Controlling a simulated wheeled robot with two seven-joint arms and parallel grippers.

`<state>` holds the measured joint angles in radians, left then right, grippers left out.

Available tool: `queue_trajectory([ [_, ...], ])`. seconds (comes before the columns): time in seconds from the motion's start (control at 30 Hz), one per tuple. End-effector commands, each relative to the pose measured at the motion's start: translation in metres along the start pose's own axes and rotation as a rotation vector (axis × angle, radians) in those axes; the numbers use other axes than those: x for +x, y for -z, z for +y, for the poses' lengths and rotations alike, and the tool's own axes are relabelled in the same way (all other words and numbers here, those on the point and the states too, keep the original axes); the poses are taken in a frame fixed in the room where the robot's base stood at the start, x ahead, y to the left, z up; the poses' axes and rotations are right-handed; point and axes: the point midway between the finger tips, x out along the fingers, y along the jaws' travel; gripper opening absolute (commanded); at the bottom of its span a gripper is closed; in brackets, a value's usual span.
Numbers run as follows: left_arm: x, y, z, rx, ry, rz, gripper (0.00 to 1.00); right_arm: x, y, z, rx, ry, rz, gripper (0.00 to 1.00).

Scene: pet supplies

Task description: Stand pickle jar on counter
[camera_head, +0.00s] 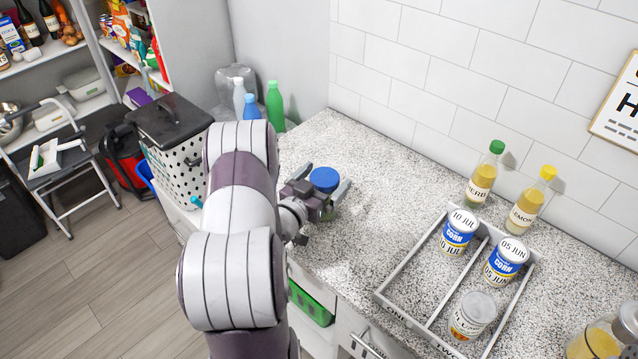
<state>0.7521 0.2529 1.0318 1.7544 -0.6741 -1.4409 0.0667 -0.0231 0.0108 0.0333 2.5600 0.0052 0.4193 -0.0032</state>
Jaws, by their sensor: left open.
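The pickle jar (324,179) has a blue lid and a greenish body. It stands upright on the speckled counter (385,180), near the counter's left end. My left gripper (321,190) is open, with its fingers on either side of the jar. I cannot tell whether the fingers touch it. The gripper and arm hide part of the jar's body. My right gripper is not in view.
A divided tray (408,318) at the right holds two corn cans (461,227) and a white-lidded jar (473,315). Two yellowish bottles (484,173) stand near the tiled wall. The counter between the jar and tray is clear.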

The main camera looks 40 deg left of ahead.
Motion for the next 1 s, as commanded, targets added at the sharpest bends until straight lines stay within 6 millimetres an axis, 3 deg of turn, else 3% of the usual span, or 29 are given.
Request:
queue_trajectory([
  [0.17,-0.028,-0.002,-0.001,0.0,0.005,0.0,1.0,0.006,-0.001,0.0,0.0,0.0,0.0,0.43],
  [0.4,-0.087,-0.002,-0.002,0.0,0.008,0.0,1.0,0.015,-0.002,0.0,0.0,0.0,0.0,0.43],
  [0.53,-0.109,-0.001,-0.002,0.0,0.006,0.001,1.0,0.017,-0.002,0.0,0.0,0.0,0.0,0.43],
  [0.73,-0.119,0.0,0.0,0.0,0.0,0.001,1.0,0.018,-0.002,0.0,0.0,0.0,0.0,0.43],
  [1.0,-0.11,-0.004,0.002,0.019,-0.009,-0.055,1.0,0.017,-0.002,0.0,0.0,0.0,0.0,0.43],
])
